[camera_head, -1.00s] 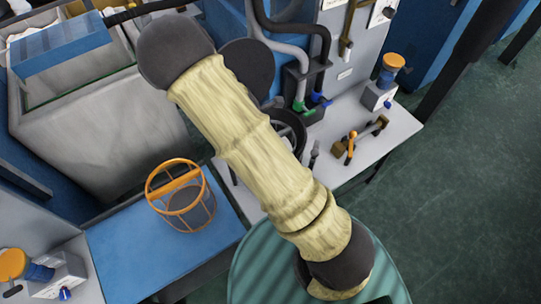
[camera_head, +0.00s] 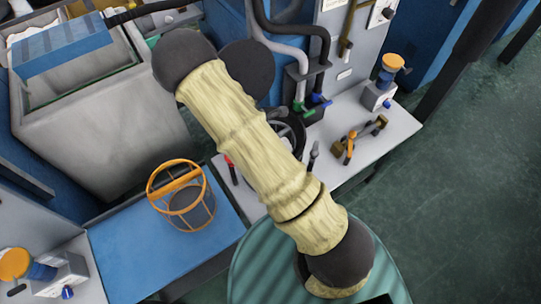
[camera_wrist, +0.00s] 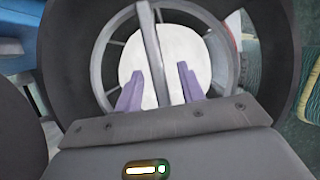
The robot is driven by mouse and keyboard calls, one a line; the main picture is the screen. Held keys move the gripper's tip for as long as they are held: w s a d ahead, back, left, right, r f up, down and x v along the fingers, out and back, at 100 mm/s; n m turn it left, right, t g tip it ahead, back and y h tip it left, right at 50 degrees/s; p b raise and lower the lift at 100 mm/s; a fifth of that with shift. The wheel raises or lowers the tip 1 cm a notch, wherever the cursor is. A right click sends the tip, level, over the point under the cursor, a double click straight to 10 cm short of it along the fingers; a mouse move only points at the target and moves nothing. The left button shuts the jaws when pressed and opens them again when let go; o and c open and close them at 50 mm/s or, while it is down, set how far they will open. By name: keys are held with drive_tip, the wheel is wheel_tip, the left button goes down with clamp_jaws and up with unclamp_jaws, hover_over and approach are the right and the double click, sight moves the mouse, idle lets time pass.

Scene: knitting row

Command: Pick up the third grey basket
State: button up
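A grey basket (camera_wrist: 152,38) fills the middle of the wrist view, seen from close above. Its bar-like handle crosses a round spoked rim, with something pale white inside. My gripper (camera_wrist: 158,80) has two purple fingers apart, one on each side of the handle, with gaps visible, so it looks open around the handle and not closed on it. In the head view, part of the dark grey basket (camera_head: 299,131) shows behind my arm on the light worktop; my gripper is hidden there. I cannot tell which in the row it is.
An orange basket (camera_head: 186,205) stands on a blue table (camera_head: 130,258) at left. The worktop (camera_head: 392,138) holds a blue-and-orange device (camera_head: 385,80), an orange-and-brass fitting (camera_head: 352,142) and hoses with green and blue ends. A large grey bin (camera_head: 95,130) stands behind. Green floor is open at right.

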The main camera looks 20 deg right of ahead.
clamp_jaws()
wheel_tip(320, 180, up, 10)
drive_tip(key=shift+r+b, duration=0.1)
drive_tip(key=shift+b, duration=0.35)
idle(0.4)
